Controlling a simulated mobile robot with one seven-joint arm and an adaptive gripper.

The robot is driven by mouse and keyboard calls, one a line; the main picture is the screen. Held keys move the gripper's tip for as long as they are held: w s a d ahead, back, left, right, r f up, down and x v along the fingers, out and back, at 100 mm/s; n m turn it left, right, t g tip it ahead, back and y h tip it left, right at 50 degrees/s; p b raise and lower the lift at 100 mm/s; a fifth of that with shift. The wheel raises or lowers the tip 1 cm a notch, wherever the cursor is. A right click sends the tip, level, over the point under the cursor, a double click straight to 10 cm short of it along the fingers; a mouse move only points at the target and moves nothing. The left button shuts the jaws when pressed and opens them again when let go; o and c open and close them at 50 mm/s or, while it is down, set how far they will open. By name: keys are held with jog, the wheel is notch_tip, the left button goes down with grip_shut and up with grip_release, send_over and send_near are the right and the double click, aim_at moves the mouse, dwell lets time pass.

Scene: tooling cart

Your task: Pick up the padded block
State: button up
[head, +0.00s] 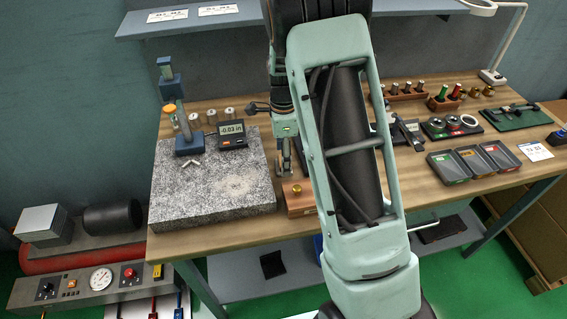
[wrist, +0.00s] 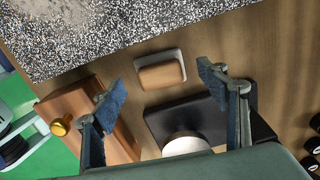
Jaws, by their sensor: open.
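The padded block (wrist: 161,74) shows in the wrist view as a small tan-topped block with a pale grey edge. It lies on the wooden bench top close to the granite plate. My gripper (wrist: 163,86) is open and empty, with one blue-padded finger to the left of the block and one to the right. The fingertips appear apart from it, and their height above the bench is hard to judge. In the head view my gripper (head: 285,158) hangs beside the granite plate's right edge, and I cannot make out the block there.
The speckled granite plate (wrist: 110,30) lies just beyond the block. A wooden box with a brass knob (wrist: 60,126) is near the left finger. A dark square base (wrist: 158,122) with a white round part sits just below the block. Three grey trays (head: 447,166) stand farther right.

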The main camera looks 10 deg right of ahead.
notch_tip(320, 180, down, 2)
jog(key=shift+f, duration=0.1)
jog(key=c, duration=1.2)
jog(key=shift+c, duration=0.2)
